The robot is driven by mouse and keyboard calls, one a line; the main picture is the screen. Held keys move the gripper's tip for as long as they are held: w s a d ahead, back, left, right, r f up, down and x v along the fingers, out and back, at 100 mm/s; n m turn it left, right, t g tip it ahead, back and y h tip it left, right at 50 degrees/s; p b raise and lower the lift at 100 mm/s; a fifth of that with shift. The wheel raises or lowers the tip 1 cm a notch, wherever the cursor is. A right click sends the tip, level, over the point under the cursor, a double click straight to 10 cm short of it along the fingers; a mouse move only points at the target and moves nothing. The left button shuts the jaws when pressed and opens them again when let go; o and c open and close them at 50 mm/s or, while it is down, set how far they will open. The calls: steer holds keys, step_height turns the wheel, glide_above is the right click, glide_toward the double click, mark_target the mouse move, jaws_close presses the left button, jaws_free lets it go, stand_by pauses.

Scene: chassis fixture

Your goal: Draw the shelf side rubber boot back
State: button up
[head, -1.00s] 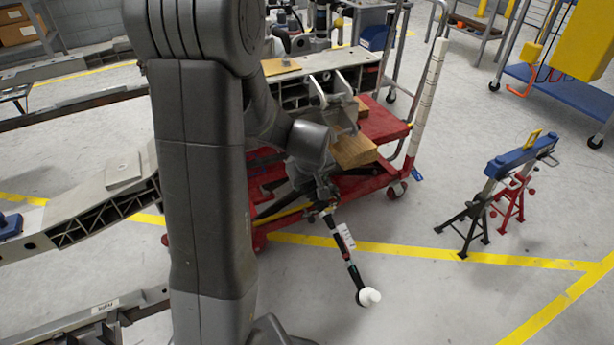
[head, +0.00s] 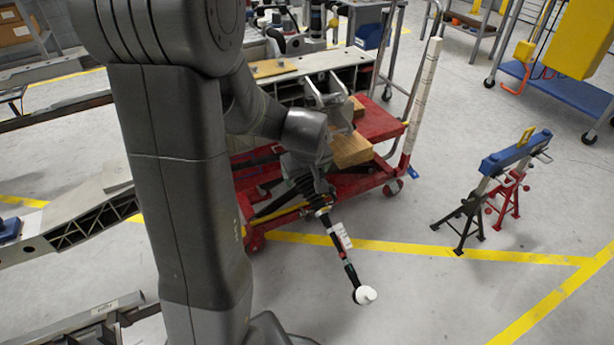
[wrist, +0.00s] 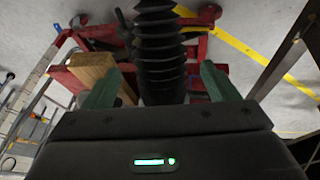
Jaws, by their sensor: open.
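The black ribbed rubber boot (wrist: 160,55) stands upright in the middle of the wrist view. In the head view the boot (head: 312,192) shows as a small dark ribbed piece below my wrist, above a rod (head: 340,240) with a white label. My gripper (wrist: 160,88) is open, with one green finger on each side of the boot. Gaps show between the boot and both fingers, so neither appears to touch it. The near end of the boot is hidden behind the gripper body. In the head view my gripper (head: 303,170) is small and partly hidden.
A red cart (head: 375,125) with a wooden block (head: 352,149) stands close behind the boot; the block (wrist: 95,75) is near the left finger. The rod ends in a white knob (head: 365,294). Stands with a blue bar (head: 515,152) are to the right. Floor between is clear.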

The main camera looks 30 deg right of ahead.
mark_target(307, 176)
steer(key=p+v, duration=0.1)
steer(key=v, duration=0.7)
steer(key=shift+r, duration=0.35)
steer(key=shift+s+f, duration=0.1)
steer(key=shift+f, duration=0.05)
steer(key=b+x, duration=0.2)
steer(key=x, duration=1.1)
steer(key=shift+f, duration=0.35)
steer(key=shift+w+r, duration=0.15)
steer(key=shift+w, duration=0.05)
steer(key=shift+s, duration=0.1)
